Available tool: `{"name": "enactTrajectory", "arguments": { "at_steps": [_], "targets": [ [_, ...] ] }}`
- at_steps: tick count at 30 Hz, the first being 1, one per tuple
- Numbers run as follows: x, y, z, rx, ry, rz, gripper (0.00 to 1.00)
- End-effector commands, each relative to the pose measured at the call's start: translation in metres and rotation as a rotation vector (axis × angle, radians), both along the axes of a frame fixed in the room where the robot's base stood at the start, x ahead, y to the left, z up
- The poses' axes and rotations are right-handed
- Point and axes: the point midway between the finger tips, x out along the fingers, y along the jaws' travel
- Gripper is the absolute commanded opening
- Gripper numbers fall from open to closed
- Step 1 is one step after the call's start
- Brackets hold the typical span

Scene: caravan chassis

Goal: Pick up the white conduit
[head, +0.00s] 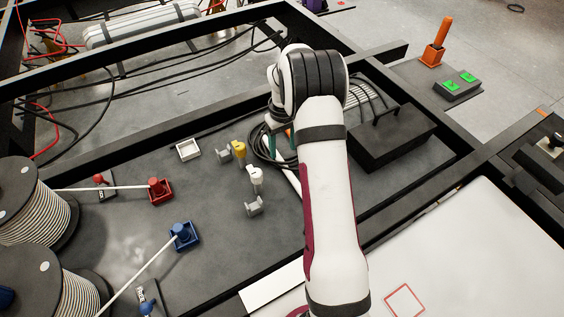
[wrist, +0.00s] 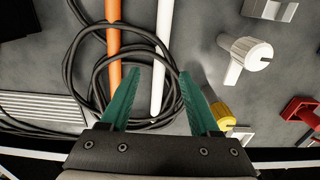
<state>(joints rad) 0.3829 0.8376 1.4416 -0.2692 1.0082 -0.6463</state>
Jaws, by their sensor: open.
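The white conduit (wrist: 164,35) is a straight white rod running up the wrist view from between my fingers. In the head view a short length of it (head: 293,180) shows left of my arm; the rest is hidden. My gripper (wrist: 159,76) has two green fingers, open, one on each side of the conduit, with gaps visible on both sides. In the head view my gripper (head: 280,143) points down, partly hidden by my arm. How high the fingers are above the conduit is hard to tell.
A coil of black cable (wrist: 84,60) loops around both conduits. White (head: 255,177) and yellow (head: 238,149) clamp-like parts stand nearby. A black box (head: 393,140) sits right of my arm.

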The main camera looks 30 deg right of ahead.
Motion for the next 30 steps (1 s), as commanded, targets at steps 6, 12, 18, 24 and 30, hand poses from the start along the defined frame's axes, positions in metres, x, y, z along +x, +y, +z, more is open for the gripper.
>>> {"name": "enactTrajectory", "arguments": {
  "at_steps": [6, 12, 18, 24, 30],
  "targets": [
    [-0.006, 0.001, -0.034, 0.002, 0.004, -0.001, 0.62],
    [-0.007, 0.001, -0.063, 0.0, 0.0, 0.0, 0.62],
    [-0.007, 0.001, -0.065, 0.0, -0.001, -0.001, 0.62],
    [-0.007, 0.001, -0.064, 0.0, -0.001, -0.001, 0.28],
    [-0.007, 0.001, -0.064, 0.0, -0.001, 0.0, 0.0]
  ]
}}
